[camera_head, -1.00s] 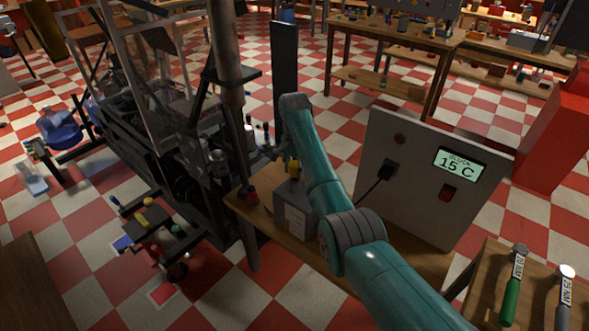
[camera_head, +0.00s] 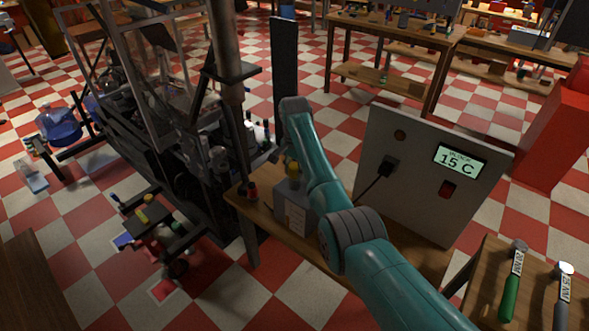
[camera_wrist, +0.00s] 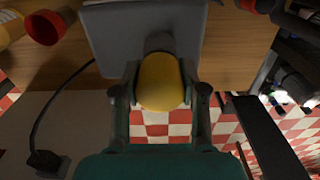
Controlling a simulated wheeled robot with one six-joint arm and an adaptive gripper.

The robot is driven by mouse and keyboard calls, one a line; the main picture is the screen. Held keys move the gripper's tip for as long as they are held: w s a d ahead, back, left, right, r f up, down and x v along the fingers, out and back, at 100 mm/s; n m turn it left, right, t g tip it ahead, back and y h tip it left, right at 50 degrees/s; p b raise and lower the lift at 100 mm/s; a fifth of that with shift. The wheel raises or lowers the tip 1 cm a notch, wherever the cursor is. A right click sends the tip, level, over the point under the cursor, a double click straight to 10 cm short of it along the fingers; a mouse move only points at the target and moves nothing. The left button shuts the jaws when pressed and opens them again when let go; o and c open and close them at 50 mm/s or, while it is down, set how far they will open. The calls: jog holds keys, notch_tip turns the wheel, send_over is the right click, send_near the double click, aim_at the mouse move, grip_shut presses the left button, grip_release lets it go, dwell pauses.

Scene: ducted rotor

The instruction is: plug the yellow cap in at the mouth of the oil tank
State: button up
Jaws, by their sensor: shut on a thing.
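The yellow cap (camera_wrist: 160,82) is between the fingertips of my gripper (camera_wrist: 160,78) in the wrist view, and the fingers are shut on it from both sides. A grey neck (camera_wrist: 160,42) shows right behind the cap, against the grey oil tank (camera_wrist: 108,35). I cannot tell whether the cap is in the mouth or only in front of it. My arm hides part of the tank and most of the gripper there.
The tank stands on a wooden table (camera_head: 262,222). A grey panel (camera_head: 420,170) with a display and a black plug stands to the right. A small red-topped item (camera_head: 251,190) is at the left table edge. A dark machine frame (camera_head: 185,185) is close on the left.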

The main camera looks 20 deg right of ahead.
aim_at(294, 166)
jog(key=shift+f, duration=0.1)
jog(key=o, duration=1.1)
jog(key=shift+o, duration=0.2)
notch_tip(294, 166, up, 12)
jog(key=shift+s, duration=0.1)
